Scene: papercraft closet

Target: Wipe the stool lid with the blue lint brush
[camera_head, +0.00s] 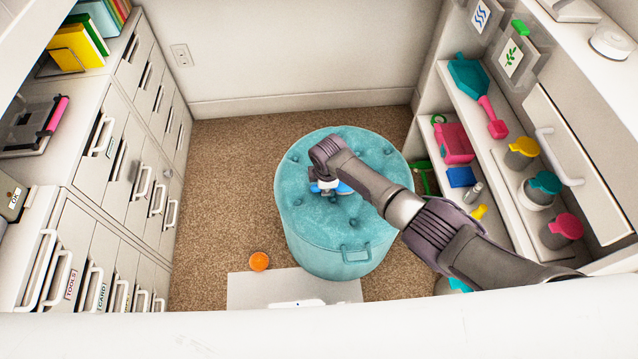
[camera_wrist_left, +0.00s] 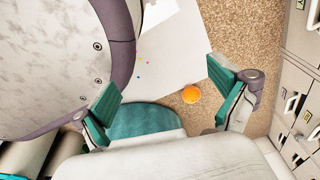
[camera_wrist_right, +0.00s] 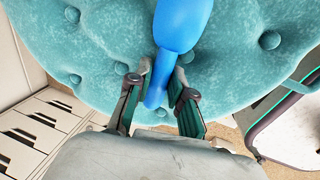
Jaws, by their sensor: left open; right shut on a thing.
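The round teal tufted stool (camera_head: 310,220) stands on the carpet, and its lid fills much of the right wrist view (camera_wrist_right: 110,45). The blue lint brush (camera_wrist_right: 185,25) lies over the lid in that view, its handle between my right gripper's fingers. My right gripper (camera_wrist_right: 155,95) is shut on the handle. In the head view my right arm reaches in from the right over the lid, and a bit of the blue brush (camera_head: 343,188) shows beside the gripper (camera_head: 325,187). Whether the brush touches the lid I cannot tell. My left gripper (camera_wrist_left: 170,100) is open and empty; it is outside the head view.
An orange ball (camera_head: 258,261) lies on the carpet near a pale sheet (camera_head: 250,290) before the stool. White drawer cabinets (camera_head: 120,150) line the left side. Shelves at right hold a teal-and-pink brush (camera_head: 470,78), a pink item (camera_head: 455,143) and several lidded jars (camera_head: 521,152).

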